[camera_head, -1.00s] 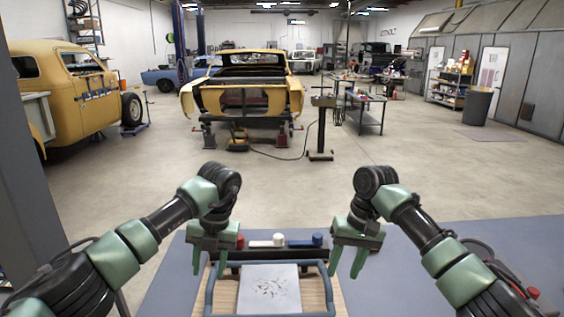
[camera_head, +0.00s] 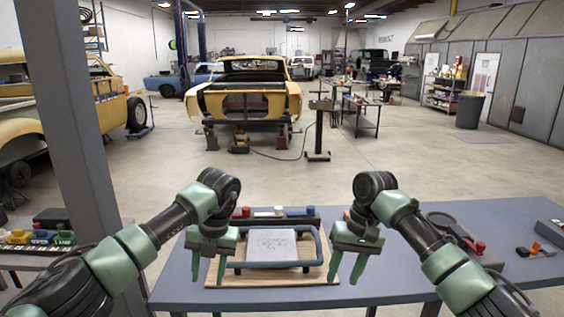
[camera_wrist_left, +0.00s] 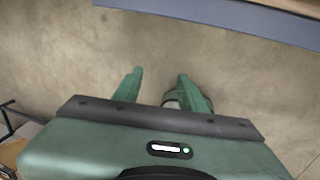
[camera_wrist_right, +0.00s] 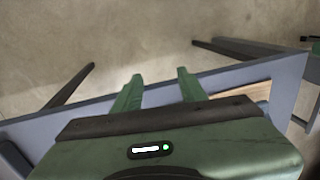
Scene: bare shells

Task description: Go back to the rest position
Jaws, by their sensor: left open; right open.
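My left gripper (camera_head: 208,268) is open and empty, with its fingers pointing down at the left end of the table. Its fingers (camera_wrist_left: 158,88) show apart over bare floor in the left wrist view. My right gripper (camera_head: 358,266) is open and empty, with its fingers pointing down right of the wooden board. Its fingers (camera_wrist_right: 155,90) are apart in the right wrist view, by the table edge. Both arms are bent in front of me at about the same height.
The blue-grey table (camera_head: 410,284) carries a wooden board (camera_head: 228,280), a blue-handled frame around a pale plate (camera_head: 271,244), and red, white and blue pieces (camera_head: 277,211) behind. A grey post (camera_head: 88,140) stands at left. A second table (camera_head: 30,260) holds small items. Open floor (camera_head: 440,165) lies beyond.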

